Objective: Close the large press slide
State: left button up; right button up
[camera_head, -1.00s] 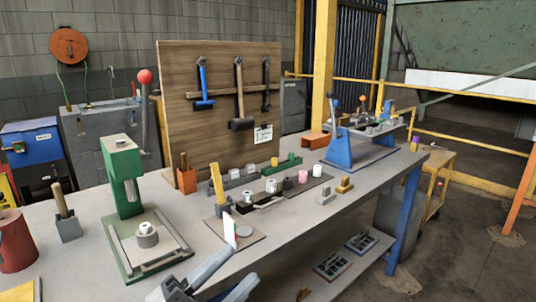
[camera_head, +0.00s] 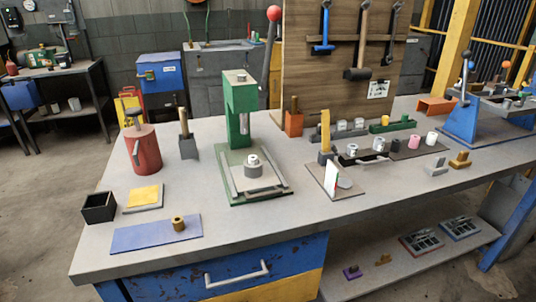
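A green press (camera_head: 239,110) stands on the workbench near the middle of the view. It has a tall column, a ram pointing down and a lever with a red ball knob (camera_head: 274,14) that rises at its right. Its green base plate (camera_head: 239,194) carries a sliding frame with a grey round holder and white piece (camera_head: 253,168) on it. I cannot tell how far the slide is out. A smaller blue press (camera_head: 464,119) stands at the far right of the bench. Neither of my grippers shows in the current head view.
A red canister (camera_head: 142,150), a black box (camera_head: 99,207), a blue mat (camera_head: 156,233) and a yellow pad (camera_head: 144,196) lie left of the green press. Small parts and a card stand (camera_head: 332,178) are to its right.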

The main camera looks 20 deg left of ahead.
aim_at(247, 179)
jog(key=u, duration=0.95)
jog(key=k, duration=0.4)
jog(key=z, duration=1.25)
